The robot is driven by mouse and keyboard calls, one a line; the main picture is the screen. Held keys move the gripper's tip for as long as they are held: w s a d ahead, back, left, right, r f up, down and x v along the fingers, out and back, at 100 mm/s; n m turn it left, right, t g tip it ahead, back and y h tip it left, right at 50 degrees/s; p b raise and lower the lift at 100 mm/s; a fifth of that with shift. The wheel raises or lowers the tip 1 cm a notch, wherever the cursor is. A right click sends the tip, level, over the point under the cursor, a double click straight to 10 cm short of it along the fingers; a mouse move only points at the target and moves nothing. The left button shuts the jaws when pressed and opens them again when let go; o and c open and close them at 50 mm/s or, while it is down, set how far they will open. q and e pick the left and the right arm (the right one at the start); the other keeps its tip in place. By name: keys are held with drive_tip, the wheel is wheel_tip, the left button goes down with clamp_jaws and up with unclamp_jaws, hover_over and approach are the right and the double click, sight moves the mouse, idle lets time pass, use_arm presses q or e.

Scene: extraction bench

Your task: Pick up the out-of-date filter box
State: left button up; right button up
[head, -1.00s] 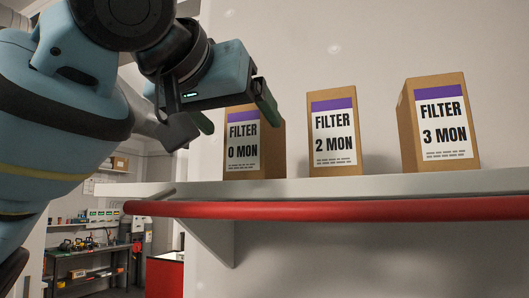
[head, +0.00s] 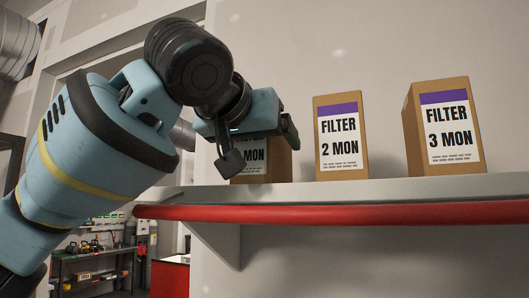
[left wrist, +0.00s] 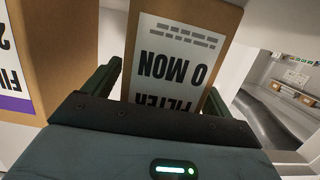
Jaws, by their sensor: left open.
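The filter box marked 0 MON (head: 281,166) stands upright on the shelf, the leftmost of three. My left gripper (head: 260,146) is in front of it and hides part of its label. In the left wrist view the 0 MON box (left wrist: 178,65) appears upside down between the two fingers of my open left gripper (left wrist: 163,88). I cannot tell whether the fingers touch it. The 2 MON box (head: 341,137) and the 3 MON box (head: 443,127) stand to its right. My right gripper is not in view.
The white shelf (head: 400,188) has a red rail (head: 350,212) along its front. The 2 MON box also shows close beside the left finger in the left wrist view (left wrist: 70,50). A workbench (head: 95,262) with tools stands in the background at lower left.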

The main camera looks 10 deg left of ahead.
use_arm(q)
drive_tip(key=shift+s, duration=0.15)
drive_tip(key=shift+c, duration=1.2)
drive_tip(key=shift+r, duration=0.1)
drive_tip(key=c, duration=1)
drive_tip(key=shift+o, duration=0.2)
drive_tip(key=shift+r, duration=0.1)
drive_tip(key=shift+r, duration=4.9)
